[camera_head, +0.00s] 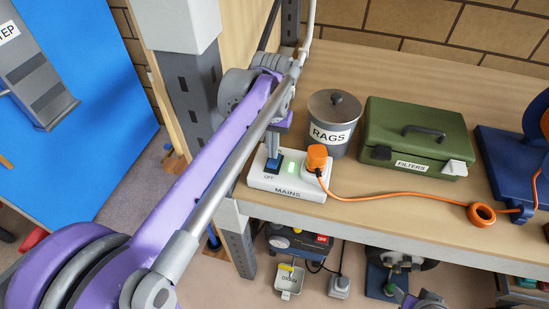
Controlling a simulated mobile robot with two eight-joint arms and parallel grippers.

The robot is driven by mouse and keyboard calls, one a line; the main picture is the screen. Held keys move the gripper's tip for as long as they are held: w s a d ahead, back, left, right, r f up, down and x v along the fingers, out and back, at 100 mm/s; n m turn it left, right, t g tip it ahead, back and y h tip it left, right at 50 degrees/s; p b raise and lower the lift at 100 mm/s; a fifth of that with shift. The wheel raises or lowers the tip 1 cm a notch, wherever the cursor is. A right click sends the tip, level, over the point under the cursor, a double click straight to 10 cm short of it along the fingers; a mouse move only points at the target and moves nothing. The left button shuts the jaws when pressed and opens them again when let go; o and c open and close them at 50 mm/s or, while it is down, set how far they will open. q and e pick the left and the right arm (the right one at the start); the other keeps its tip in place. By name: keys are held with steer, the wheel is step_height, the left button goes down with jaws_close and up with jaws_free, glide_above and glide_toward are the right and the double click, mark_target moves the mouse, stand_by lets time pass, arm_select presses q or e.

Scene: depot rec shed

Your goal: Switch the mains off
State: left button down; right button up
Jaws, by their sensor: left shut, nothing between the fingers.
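The white mains block (287,187), labelled MAINS, sits at the bench's front left corner. It has a blue rocker switch (273,164) with OFF printed below it, a glowing green light (291,168) and an orange plug (316,157) in its right side. My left gripper (272,152) is shut and empty, pointing down at the switch. Its tips are at or just above the rocker; I cannot tell if they touch. The gripper hides part of the switch's back. A purple and grey part of mine, apparently by my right gripper (424,299), shows at the bottom edge; its jaws are unclear.
A grey RAGS tin (333,124) and a green FILTERS box (417,139) stand behind and right of the block. An orange cord (400,195) runs right across the bench (365,212). A grey post (190,90) rises left of the block.

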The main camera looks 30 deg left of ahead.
mark_target(273, 163)
arm_select(q)
steer(key=shift+f+b, duration=0.65)
steer(key=shift+f, duration=0.65)
arm_select(e)
steer(key=shift+s+f, duration=0.2)
steer(key=shift+f, duration=0.3)
steer(key=shift+s+f, duration=0.15)
steer(key=shift+f, duration=0.3)
arm_select(q)
steer(key=shift+r, duration=0.15)
arm_select(e)
steer(key=shift+r, duration=0.15)
arm_select(q)
steer(key=shift+r+p, duration=1.9)
steer(key=shift+r, duration=1.5)
arm_select(e)
steer(key=r, duration=0.1)
steer(key=w+r, duration=0.1)
steer(key=r, duration=0.1)
steer(key=w+r, duration=0.1)
steer(key=r, duration=0.1)
steer(key=shift+w+r, duration=0.1)
steer(key=shift+w, duration=0.15)
steer(key=shift+s, duration=0.15)
arm_select(q)
steer(key=shift+s, duration=0.1)
